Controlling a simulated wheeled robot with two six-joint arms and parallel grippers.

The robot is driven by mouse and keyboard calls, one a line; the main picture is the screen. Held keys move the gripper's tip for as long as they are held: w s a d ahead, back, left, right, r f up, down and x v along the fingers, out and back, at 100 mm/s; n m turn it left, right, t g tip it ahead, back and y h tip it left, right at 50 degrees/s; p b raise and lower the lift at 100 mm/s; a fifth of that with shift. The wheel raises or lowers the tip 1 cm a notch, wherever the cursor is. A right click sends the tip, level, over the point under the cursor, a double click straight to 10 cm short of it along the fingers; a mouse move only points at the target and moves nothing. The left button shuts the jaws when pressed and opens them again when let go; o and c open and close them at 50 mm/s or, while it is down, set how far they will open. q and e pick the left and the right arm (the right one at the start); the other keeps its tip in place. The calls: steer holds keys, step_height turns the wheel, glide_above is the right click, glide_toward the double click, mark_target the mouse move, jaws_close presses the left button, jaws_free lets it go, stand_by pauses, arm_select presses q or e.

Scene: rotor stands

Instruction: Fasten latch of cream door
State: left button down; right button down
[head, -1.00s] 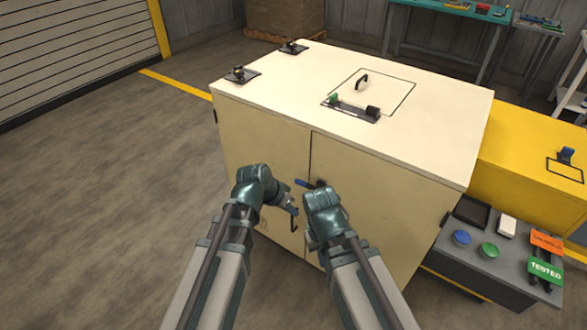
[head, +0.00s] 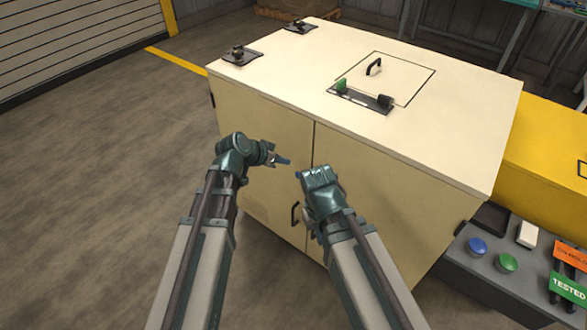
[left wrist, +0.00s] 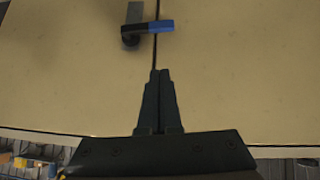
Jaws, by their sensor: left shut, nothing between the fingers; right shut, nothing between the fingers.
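The cream cabinet has two doors that meet at a vertical seam. The cream door (head: 262,190) looks closed in its frame. The latch is mostly hidden by my right arm in the head view. In the left wrist view its blue handle (left wrist: 160,26) lies crosswise over the seam, joined to a dark grey pivot and block (left wrist: 133,25). My left gripper (head: 285,161) is shut and empty in front of the doors; its fingertips (left wrist: 160,72) point at the seam, apart from the handle in the picture. My right gripper (head: 318,178) is close beside it, its fingertips hidden.
A black pull handle (head: 294,214) sits on the left door. The cabinet top (head: 440,120) bears a bracket with green and black knobs (head: 360,98). A yellow cabinet (head: 545,150) and a grey bench with buttons (head: 490,265) stand at right. Floor at left is clear.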

arm_select(q)
steer(key=b, duration=0.7)
glide_above(299, 173)
steer(key=s, duration=0.3)
step_height(299, 173, down, 8)
step_height(299, 173, down, 3)
steer(key=b, duration=0.3)
steer(key=shift+b, duration=0.4)
